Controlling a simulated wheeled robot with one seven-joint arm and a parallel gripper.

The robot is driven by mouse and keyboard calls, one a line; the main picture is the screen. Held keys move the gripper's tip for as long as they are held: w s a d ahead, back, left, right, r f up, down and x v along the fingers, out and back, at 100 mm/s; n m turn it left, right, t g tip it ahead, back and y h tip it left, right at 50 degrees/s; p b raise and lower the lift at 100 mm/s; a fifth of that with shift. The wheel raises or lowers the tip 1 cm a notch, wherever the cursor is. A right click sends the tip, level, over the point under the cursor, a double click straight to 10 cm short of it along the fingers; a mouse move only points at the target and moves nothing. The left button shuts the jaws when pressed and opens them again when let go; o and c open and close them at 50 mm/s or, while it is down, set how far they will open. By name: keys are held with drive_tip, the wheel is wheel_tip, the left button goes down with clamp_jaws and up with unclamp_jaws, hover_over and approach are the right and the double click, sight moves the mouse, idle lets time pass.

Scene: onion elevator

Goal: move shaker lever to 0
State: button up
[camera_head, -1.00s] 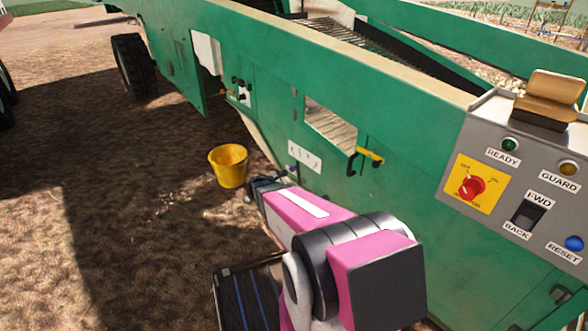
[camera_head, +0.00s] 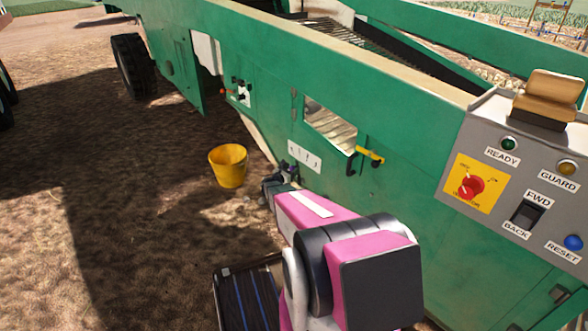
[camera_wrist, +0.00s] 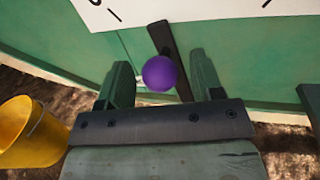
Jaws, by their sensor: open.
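The lever is a dark bar (camera_wrist: 163,38) with a round purple knob (camera_wrist: 159,73) at its end. In the wrist view it slants down from the white scale plate (camera_wrist: 140,8), and the knob shows between my fingers. My gripper (camera_wrist: 162,72) is open, with one finger on each side of the knob and a visible gap on both sides. Whether the knob is fully in depth between the fingers I cannot tell. In the head view my gripper (camera_head: 283,176) is just below the white plate (camera_head: 303,155) on the green machine side. The plate's marks are too small to read.
The green machine wall (camera_head: 260,110) stands close behind the lever. A yellow bucket (camera_head: 228,166) stands on the ground to the left. A yellow-handled lever (camera_head: 370,157) and a grey control panel (camera_head: 500,165) are to the right. Open ground lies left.

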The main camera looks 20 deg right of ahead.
drive_tip(key=shift+x, duration=1.2)
clamp_jaws()
drive_tip(key=shift+w+a+f+n+y, duration=0.1)
drive_tip(key=shift+w+a+f+n, duration=0.15)
drive_tip(key=shift+w+n, duration=0.4)
drive_tip(key=shift+w+a+f+n+y, duration=0.15)
drive_tip(key=shift+w+f+n, duration=0.15)
drive_tip(key=shift+w+n, duration=0.3)
drive_tip(key=shift+w+a+f+n+y, duration=0.1)
drive_tip(key=shift+w+a+f+n, duration=0.15)
drive_tip(key=shift+w+n, duration=0.4)
drive_tip(key=shift+s, duration=0.1)
unclamp_jaws()
drive_tip(key=shift+g, duration=0.3)
drive_tip(key=shift+s, duration=0.1)
